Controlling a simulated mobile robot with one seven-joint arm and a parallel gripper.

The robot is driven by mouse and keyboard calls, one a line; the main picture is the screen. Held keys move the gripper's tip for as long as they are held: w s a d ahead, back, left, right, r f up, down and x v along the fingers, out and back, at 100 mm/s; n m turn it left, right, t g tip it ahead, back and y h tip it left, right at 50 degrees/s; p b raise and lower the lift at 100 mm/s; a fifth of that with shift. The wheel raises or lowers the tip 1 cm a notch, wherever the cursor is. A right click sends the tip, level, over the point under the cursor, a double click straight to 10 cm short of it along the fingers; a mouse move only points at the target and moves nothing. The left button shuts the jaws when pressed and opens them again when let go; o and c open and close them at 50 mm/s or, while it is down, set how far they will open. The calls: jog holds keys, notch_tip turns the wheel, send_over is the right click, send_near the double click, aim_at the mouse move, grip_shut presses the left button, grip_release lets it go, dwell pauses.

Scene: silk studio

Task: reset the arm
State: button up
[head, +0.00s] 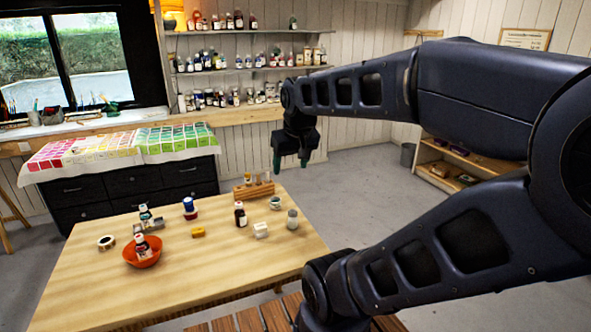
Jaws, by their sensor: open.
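My arm reaches in from the right side of the head view, bent at the elbow, with its far end hanging down. My gripper (290,164) points downward, open, with nothing visible between its fingers. It hangs in the air and appears above the far right corner of the wooden table (200,291). The small objects on the table are apart from it.
The table bears an orange bowl (142,257) with a bottle in it, a dark bottle (240,214), a wooden rack (254,188), a yellow block (198,232) and other small items. A black drawer cabinet (120,187) and bottle shelves (250,69) stand behind. Floor shows beyond the table.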

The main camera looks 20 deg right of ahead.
jog(key=shift+s+d+f, duration=0.15)
jog(key=shift+s+f, duration=0.1)
jog(key=shift+s, duration=0.3)
jog(key=shift+s+d+f, duration=0.1)
jog(key=shift+s+f, duration=0.15)
jog(key=shift+s, duration=0.25)
